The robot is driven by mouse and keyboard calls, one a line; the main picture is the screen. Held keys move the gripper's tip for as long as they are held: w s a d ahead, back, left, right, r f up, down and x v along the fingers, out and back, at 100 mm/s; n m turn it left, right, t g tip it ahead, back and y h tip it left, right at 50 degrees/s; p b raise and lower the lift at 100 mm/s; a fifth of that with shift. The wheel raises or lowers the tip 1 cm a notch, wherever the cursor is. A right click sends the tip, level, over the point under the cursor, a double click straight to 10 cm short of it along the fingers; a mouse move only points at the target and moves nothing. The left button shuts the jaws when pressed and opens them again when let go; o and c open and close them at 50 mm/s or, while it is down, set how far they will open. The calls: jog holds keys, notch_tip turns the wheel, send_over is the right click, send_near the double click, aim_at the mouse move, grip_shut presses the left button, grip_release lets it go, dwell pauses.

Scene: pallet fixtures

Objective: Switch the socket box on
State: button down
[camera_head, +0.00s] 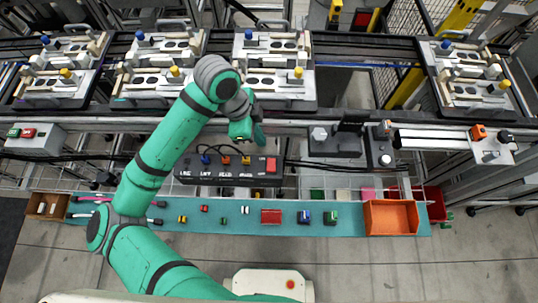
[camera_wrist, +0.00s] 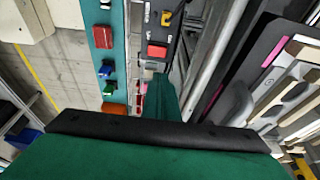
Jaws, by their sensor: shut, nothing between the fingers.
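The socket box (camera_head: 228,178) is a long dark box below the conveyor rail in the head view. A red switch (camera_head: 271,165) sits at its right end. Blue, orange and yellow plugs stand along its top. In the wrist view the box (camera_wrist: 150,66) is near the top centre, with its red switch (camera_wrist: 157,51) showing. My gripper (camera_head: 258,136) is shut and empty. In the head view it appears above and slightly left of the red switch, apart from it. The height gap is hard to judge.
Pallet fixtures (camera_head: 272,80) stand on the conveyor behind. A grey box with green and red buttons (camera_head: 35,138) is at left. A teal shelf (camera_head: 350,222) in front bears small parts and an orange bin (camera_head: 391,217). Black cables run behind the socket box.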

jog(key=shift+f, duration=0.15)
send_near(272, 161)
jog(key=x, duration=0.5)
jog(key=shift+s+d, duration=0.1)
jog(key=shift+d, duration=0.2)
jog(key=shift+f, duration=0.55)
